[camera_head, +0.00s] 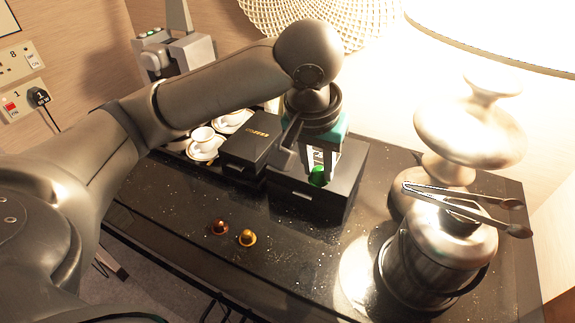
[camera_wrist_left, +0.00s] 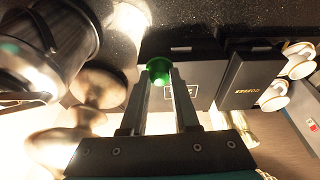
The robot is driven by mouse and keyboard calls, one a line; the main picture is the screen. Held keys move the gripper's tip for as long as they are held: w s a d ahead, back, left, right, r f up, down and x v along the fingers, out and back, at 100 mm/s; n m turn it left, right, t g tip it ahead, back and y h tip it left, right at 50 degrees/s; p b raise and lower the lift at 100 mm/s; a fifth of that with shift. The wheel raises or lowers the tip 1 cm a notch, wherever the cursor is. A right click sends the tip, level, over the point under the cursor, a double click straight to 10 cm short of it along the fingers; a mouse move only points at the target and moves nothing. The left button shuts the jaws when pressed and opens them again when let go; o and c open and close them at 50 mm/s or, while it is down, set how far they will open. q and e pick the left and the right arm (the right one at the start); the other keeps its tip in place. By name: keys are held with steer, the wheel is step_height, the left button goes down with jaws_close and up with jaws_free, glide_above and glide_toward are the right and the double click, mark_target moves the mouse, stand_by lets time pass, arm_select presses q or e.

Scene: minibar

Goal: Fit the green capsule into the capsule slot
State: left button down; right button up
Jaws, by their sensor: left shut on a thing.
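The green capsule (camera_head: 317,176) is held between the fingertips of my left gripper (camera_head: 319,168), above the black box (camera_head: 312,200) on the counter. In the left wrist view the green capsule (camera_wrist_left: 159,73) sits at the tips of the left gripper (camera_wrist_left: 160,80), with the black box and its white label (camera_wrist_left: 182,90) behind it. The left gripper is shut on the capsule. I cannot make out the capsule slot for certain. A grey machine (camera_head: 189,48) stands at the back left, partly behind my arm. My right gripper is not in view.
A dark lidded box (camera_head: 250,145) and white cups (camera_head: 203,137) stand left of the black box. A brown capsule (camera_head: 219,227) and a gold capsule (camera_head: 247,238) lie on the front counter. A metal ice bucket (camera_head: 425,270) with tongs (camera_head: 465,198) and a lamp (camera_head: 455,130) are at the right.

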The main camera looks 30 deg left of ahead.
arm_select(q)
steer(key=shift+w+a+r+n+p, duration=0.15)
steer(key=shift+a+r+n+p, duration=0.35)
steer(key=shift+a+r+p, duration=0.6)
steer(key=a+r+n+p, duration=0.1)
steer(key=a+p, duration=0.1)
steer(key=p, duration=0.1)
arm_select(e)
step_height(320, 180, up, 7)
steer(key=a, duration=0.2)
arm_select(q)
steer(key=b, duration=0.3)
glide_above(292, 221)
steer(key=s, duration=0.1)
steer(key=shift+n+y, duration=0.3)
steer(key=shift+y, duration=0.1)
step_height(292, 221, down, 15)
steer(key=shift+d+r, duration=0.1)
steer(key=shift+r, duration=0.1)
steer(key=shift+f+b, duration=0.3)
steer(key=shift+f, duration=2.45)
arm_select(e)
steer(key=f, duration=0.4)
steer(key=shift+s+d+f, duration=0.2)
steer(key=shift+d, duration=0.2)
arm_select(q)
steer(key=c, duration=0.7)
jaws_free()
steer(key=shift+o, duration=0.2)
